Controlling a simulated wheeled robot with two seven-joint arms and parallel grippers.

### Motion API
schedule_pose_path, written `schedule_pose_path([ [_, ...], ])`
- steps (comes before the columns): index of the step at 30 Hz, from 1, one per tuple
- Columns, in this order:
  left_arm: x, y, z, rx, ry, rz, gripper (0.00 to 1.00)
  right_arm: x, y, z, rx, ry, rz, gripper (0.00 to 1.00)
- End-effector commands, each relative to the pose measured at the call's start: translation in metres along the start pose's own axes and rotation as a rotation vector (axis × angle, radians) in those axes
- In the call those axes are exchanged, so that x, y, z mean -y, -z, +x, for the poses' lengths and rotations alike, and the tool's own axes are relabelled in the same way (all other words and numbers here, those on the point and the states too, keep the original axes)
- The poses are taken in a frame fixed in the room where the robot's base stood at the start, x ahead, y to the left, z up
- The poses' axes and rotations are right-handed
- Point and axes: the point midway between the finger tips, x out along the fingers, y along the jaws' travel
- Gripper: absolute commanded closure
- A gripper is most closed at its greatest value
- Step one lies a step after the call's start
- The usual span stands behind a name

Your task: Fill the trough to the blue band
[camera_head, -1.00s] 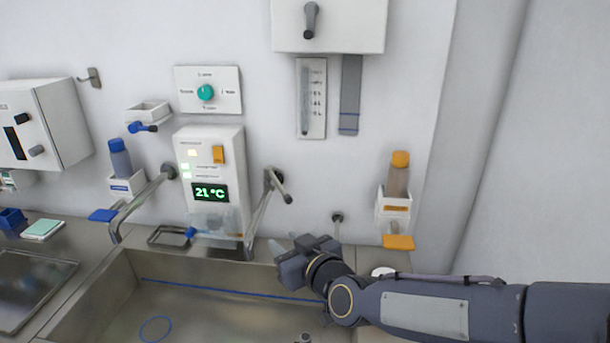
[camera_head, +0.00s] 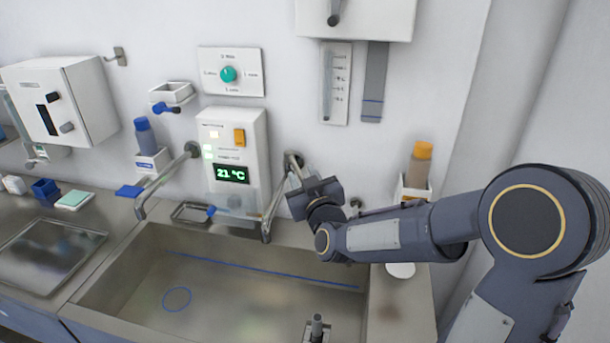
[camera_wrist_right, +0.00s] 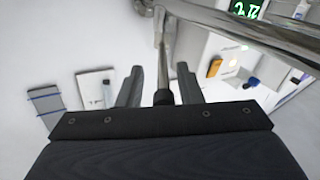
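The steel trough (camera_head: 135,272) has a blue band (camera_head: 262,272) along its inner back wall and a blue ring (camera_head: 177,299) on its floor. I see no clear water surface in it. A left spout (camera_head: 167,182) and a right tap (camera_head: 275,208) come from the wall above it. My right gripper (camera_head: 304,175) is at the right tap's upper end, partly hiding it. In the right wrist view my right gripper (camera_wrist_right: 160,78) has its fingers apart, with a metal rod (camera_wrist_right: 166,60) between them and a gap on both sides. My left gripper is out of view.
A wall unit (camera_head: 235,140) reads 21 °C; a teal dial (camera_head: 229,75) is above it. An orange-capped bottle (camera_head: 419,165) stands in a holder at right, a blue bottle (camera_head: 145,136) at left. A short upright pipe (camera_head: 316,326) is at the trough's front right. A tray (camera_head: 50,255) lies left.

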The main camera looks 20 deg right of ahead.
Motion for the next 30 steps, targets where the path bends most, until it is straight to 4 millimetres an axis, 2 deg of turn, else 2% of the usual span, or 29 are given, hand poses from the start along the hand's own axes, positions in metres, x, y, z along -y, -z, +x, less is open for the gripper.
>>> schedule_pose_path([
  [7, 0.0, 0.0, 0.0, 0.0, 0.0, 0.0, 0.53, -0.0002, -0.0003, 0.0011, 0.0, 0.0, 0.0, 0.67],
  [15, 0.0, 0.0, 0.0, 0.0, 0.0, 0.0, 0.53, -0.0008, -0.0002, 0.001, 0.0, -0.002, 0.0, 1.0],
  [30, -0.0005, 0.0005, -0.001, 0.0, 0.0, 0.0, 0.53, -0.0025, 0.0005, 0.0011, 0.004, -0.031, 0.001, 1.0],
])
